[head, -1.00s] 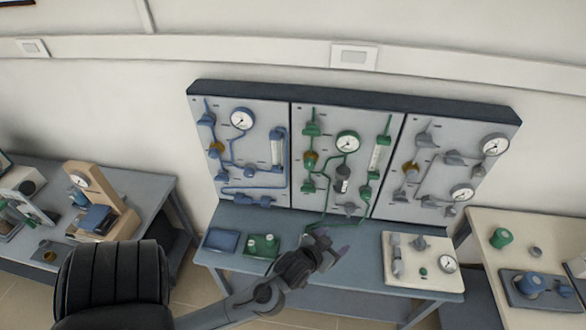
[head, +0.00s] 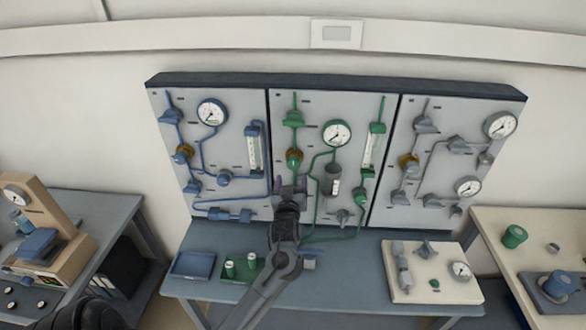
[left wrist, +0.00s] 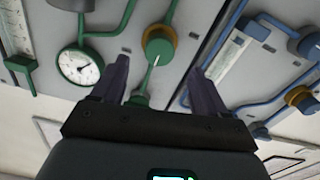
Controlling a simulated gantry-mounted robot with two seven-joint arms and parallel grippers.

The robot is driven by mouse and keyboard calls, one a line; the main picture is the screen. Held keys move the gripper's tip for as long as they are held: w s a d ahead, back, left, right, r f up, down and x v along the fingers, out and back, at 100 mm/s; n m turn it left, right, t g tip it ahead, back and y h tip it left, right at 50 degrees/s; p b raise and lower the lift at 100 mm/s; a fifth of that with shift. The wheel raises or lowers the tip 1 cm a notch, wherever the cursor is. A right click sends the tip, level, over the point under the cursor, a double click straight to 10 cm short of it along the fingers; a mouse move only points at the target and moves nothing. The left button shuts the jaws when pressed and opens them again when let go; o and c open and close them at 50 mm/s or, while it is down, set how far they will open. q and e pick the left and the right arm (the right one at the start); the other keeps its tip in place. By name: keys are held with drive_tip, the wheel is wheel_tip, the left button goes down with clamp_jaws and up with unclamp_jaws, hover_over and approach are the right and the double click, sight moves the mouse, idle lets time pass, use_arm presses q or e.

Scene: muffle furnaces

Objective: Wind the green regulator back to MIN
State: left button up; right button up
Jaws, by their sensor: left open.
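The green regulator (head: 293,159) is on the middle panel, left of the green line's gauge (head: 337,133), with a brass-coloured part showing. In the left wrist view the regulator's round green knob (left wrist: 160,43) has a brass-coloured rim and a pale pointer line. My left gripper (head: 290,187) is open and empty, just below the regulator in the head view. In the left wrist view its two fingers (left wrist: 162,80) are spread to either side of the knob's line and do not appear to touch it. MIN lettering is too small to read. My right gripper is not in view.
A green valve handle (head: 293,117) is above the regulator. The bench below holds a blue tray (head: 193,264), green-and-white parts and a white board (head: 430,285).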

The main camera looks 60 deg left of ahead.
sight(294, 166)
use_arm(q)
drive_tip(key=x, duration=0.8)
drive_tip(key=shift+w+a, duration=0.15)
drive_tip(key=shift+c, duration=0.5)
drive_tip(key=c, duration=0.9)
